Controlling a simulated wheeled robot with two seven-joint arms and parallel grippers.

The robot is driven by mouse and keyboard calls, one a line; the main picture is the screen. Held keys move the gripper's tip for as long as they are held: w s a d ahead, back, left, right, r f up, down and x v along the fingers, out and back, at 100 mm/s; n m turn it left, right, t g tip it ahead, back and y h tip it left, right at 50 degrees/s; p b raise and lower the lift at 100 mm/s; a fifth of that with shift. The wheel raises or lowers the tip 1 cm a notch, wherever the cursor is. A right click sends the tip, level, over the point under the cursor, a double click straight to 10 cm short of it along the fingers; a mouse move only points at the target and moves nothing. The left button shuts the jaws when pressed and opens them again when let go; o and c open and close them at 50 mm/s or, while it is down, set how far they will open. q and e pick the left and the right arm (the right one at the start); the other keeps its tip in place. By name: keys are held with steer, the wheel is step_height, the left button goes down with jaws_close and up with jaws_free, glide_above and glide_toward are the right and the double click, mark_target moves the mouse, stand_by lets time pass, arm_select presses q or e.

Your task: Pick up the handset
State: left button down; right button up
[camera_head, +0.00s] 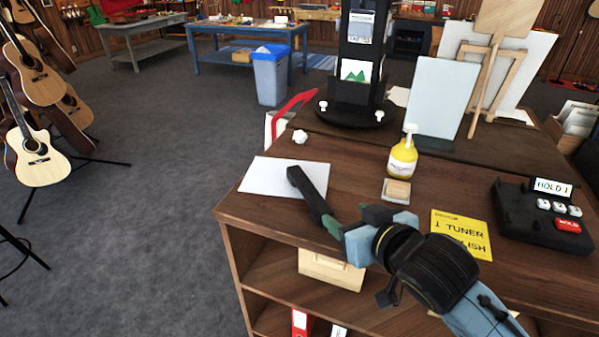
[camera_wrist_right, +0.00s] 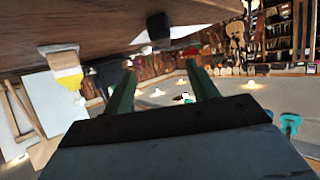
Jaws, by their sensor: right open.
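The black handset (camera_head: 310,195) lies on the wooden counter, its far end over a white sheet of paper and its near end close to my right gripper. My right gripper (camera_head: 352,221) is open, with green fingers, at the counter's front edge beside the near end of the handset. The head view does not show clearly whether they touch. In the right wrist view the gripper (camera_wrist_right: 161,70) has its fingers apart with nothing between them. A dark block (camera_wrist_right: 158,26) ahead of it there may be one end of the handset. My left gripper is out of view.
A black phone base (camera_head: 520,228) with a HOLD sign sits at the right. A yellow pump bottle (camera_head: 403,158), a small beige pad (camera_head: 396,190) and a yellow note (camera_head: 461,236) are on the counter (camera_head: 270,212). A dark display stand (camera_head: 350,105) is behind. Guitars stand left.

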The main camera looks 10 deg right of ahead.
steer(key=shift+w, duration=0.4)
steer(key=shift+w+a, duration=0.15)
steer(key=shift+w, duration=0.15)
glide_toward(314, 195)
steer(key=shift+x, duration=0.95)
steer(key=shift+w, duration=0.3)
steer(key=shift+w+f, duration=0.25)
steer(key=shift+w, duration=0.2)
steer(key=x, duration=0.3)
steer(key=shift+w+a+f, duration=0.2)
steer(key=shift+f, duration=0.05)
steer(key=shift+w+f, duration=0.1)
steer(key=shift+w, duration=0.2)
steer(key=shift+w+a, duration=0.1)
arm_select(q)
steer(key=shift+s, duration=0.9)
arm_select(e)
steer(key=c, duration=1.3)
